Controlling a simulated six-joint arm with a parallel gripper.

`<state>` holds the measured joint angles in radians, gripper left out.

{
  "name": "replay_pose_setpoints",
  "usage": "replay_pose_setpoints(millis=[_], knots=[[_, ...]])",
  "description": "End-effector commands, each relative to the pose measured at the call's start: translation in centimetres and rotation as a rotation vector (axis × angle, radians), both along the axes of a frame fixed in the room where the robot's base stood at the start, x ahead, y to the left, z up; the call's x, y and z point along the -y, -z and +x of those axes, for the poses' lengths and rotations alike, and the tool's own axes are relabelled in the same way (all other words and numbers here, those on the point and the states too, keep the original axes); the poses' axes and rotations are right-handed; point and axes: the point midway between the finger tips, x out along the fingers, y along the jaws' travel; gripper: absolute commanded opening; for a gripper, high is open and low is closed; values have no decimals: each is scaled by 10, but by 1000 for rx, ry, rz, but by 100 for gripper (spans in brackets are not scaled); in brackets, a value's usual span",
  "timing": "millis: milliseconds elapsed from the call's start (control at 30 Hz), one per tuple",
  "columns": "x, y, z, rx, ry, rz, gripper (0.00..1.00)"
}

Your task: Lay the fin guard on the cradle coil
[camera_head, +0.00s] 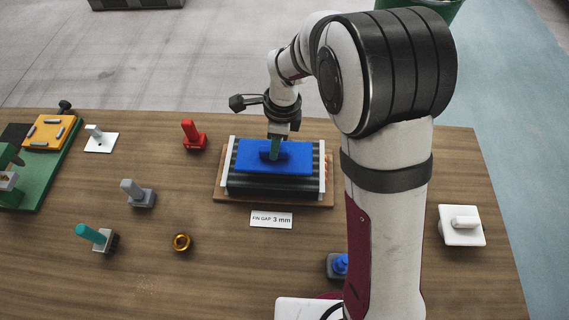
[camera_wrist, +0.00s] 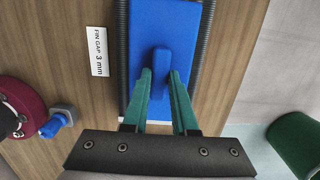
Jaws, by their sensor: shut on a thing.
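The fin guard is a blue flat plate (camera_head: 297,160) with a raised handle. My gripper (camera_head: 274,149) is above it, and in the wrist view my two green fingers (camera_wrist: 160,74) are shut on the handle of the guard (camera_wrist: 170,25). The cradle coil (camera_head: 270,187) is a dark finned block between white end plates on a wooden board. The guard is level over the coil's top, toward its back part, roughly lined up with its length. I cannot tell whether it touches the fins. Dark coil edges (camera_wrist: 207,45) show on both sides of the guard in the wrist view.
A "FIN GAP 3 mm" label (camera_head: 271,219) lies in front of the coil. A red tool (camera_head: 194,135), grey tool (camera_head: 138,194), teal-handled brush (camera_head: 98,237) and brass ring (camera_head: 181,242) are to the left.

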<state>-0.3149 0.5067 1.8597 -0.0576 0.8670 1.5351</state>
Motion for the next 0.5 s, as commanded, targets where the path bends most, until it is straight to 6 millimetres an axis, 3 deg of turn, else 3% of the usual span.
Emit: replay_pose_setpoints(millis=[500], knots=[[0, 6, 0, 0, 0, 0, 0]])
